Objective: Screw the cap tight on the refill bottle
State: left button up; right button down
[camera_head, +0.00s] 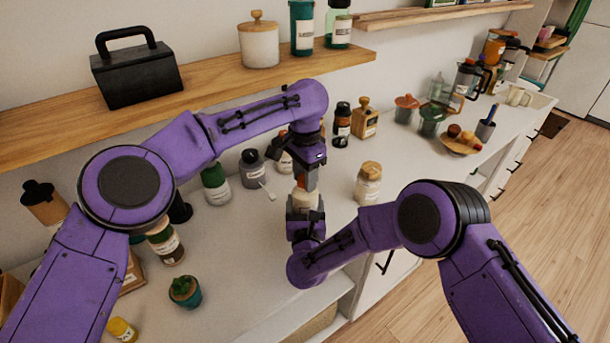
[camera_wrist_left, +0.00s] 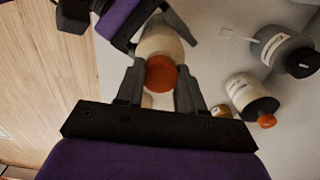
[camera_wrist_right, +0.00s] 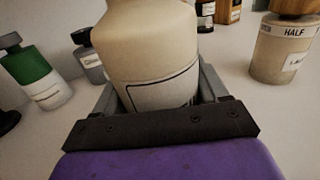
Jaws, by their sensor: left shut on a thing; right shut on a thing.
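The refill bottle is cream with a dark-edged label and stands upright between my two grippers in the head view (camera_head: 303,199). It fills the upper middle of the right wrist view (camera_wrist_right: 148,50). My right gripper (camera_head: 305,212) is shut on the bottle's body from the near side. The orange cap (camera_wrist_left: 160,73) is between the fingers of my left gripper (camera_head: 306,180), which points down from above and is shut on it. The cap lines up with the bottle top; the neck and any gap or thread contact are hidden.
A jar with a wooden lid (camera_head: 368,183) stands right of the bottle. A green-banded bottle (camera_head: 215,186) and a grey bottle (camera_head: 252,168) stand to the left. A white-tipped stick lies near them. A wooden shelf (camera_head: 205,84) runs above the counter behind my left arm.

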pick_arm(q)
jog(key=o, duration=1.2)
jog(key=shift+o, duration=0.2)
pick_arm(e)
grip_release()
pick_arm(q)
notch_tip(320, 180, up, 12)
pick_arm(e)
jog(key=shift+s, duration=0.1)
jog(key=s+b, duration=0.2)
jog(key=s, duration=0.8)
jog(key=shift+s+d, duration=0.2)
pick_arm(q)
notch_tip(320, 180, down, 2)
jog(key=shift+f, duration=0.2)
